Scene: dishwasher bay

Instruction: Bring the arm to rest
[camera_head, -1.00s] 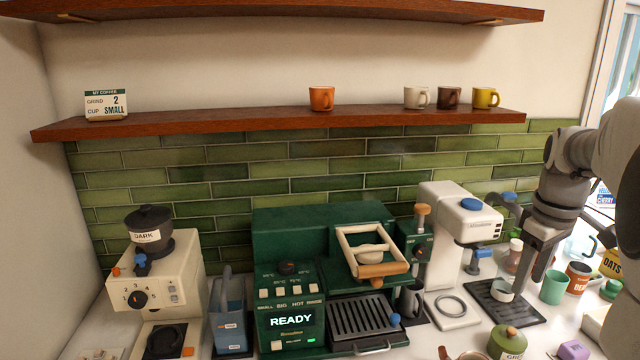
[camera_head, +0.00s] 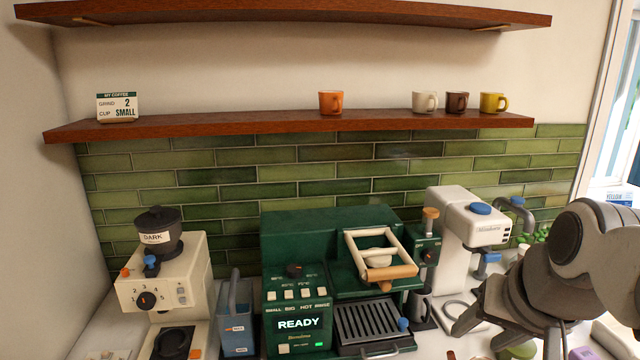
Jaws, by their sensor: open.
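My arm (camera_head: 575,255) reaches in from the right edge in the camera_head view and is bent downward. My gripper (camera_head: 506,336) is at the lower right, with its dark fingers spread apart. It is open and I see nothing held between the fingers. It shows in front of the counter, to the right of the green coffee machine (camera_head: 300,235) and below the white machine with a blue knob (camera_head: 462,225). My arm hides much of the right part of the counter.
A cream grinder (camera_head: 190,270) and a blue container (camera_head: 235,315) stand at the left. A wooden shelf (camera_head: 250,127) holds an orange mug (camera_head: 330,102), several other mugs and a sign (camera_head: 117,107).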

